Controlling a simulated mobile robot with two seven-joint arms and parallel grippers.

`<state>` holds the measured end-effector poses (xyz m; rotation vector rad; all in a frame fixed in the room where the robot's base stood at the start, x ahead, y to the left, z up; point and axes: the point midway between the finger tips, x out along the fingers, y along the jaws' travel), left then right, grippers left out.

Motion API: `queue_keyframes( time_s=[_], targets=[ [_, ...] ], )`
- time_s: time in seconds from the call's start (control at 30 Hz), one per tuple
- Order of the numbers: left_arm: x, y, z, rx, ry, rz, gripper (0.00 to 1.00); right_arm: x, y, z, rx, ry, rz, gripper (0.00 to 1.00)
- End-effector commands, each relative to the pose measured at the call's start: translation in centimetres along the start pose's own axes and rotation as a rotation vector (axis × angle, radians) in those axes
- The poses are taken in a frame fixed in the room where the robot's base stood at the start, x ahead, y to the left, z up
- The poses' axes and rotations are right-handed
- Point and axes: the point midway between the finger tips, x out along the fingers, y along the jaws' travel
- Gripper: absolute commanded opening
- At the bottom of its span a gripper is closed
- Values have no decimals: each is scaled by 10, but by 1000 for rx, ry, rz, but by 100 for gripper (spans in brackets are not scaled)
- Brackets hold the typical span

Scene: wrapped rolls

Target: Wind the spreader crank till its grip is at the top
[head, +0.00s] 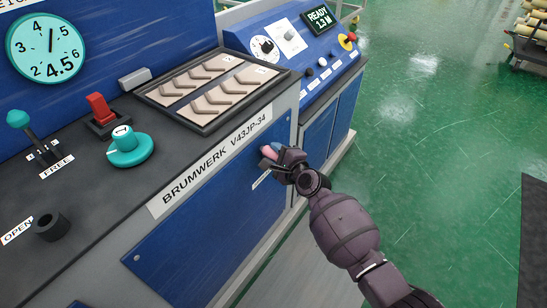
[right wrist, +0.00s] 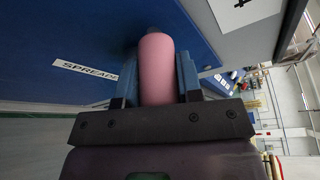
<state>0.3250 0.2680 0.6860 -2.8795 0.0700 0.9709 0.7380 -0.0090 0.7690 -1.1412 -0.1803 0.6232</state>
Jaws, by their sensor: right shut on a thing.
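The spreader crank's pink grip (right wrist: 156,70) fills the middle of the right wrist view. My right gripper (right wrist: 158,85) is shut on it, with a finger on each side. In the head view my right gripper (head: 273,153) is at the blue front panel, and only a bit of the pink grip (head: 267,151) shows. The crank's arm and hub are hidden behind my gripper. A white label reading "SPREADE…" (right wrist: 85,68) is on the panel beside the grip. My left gripper is not in view.
The machine top carries a teal knob (head: 128,148), a red switch (head: 101,108), a teal-tipped lever (head: 19,119) and a tray of chevron pieces (head: 215,85). A blue console (head: 290,45) with a "READY 1.3 M" display stands behind.

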Motion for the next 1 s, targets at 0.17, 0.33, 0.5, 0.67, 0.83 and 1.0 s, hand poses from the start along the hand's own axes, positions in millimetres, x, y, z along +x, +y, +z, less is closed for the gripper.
queue_keyframes(
  time_s=[0.17, 0.33, 0.5, 0.67, 0.83, 1.0],
  targets=[
    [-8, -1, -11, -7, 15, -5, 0, 2, -11, -3, 150, 0, 60, 0],
    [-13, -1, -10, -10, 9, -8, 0, 4, -14, -9, 272, 0, 112, 0],
    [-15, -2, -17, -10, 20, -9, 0, 6, -15, -14, 367, 0, 152, 0],
    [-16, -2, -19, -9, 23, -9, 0, 7, -15, -17, 426, 0, 177, 0],
    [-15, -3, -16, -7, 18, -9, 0, 8, -14, -20, 460, 1, 192, 0],
    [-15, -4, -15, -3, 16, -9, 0, 8, -14, -21, 471, 2, 196, 0]
  ],
)
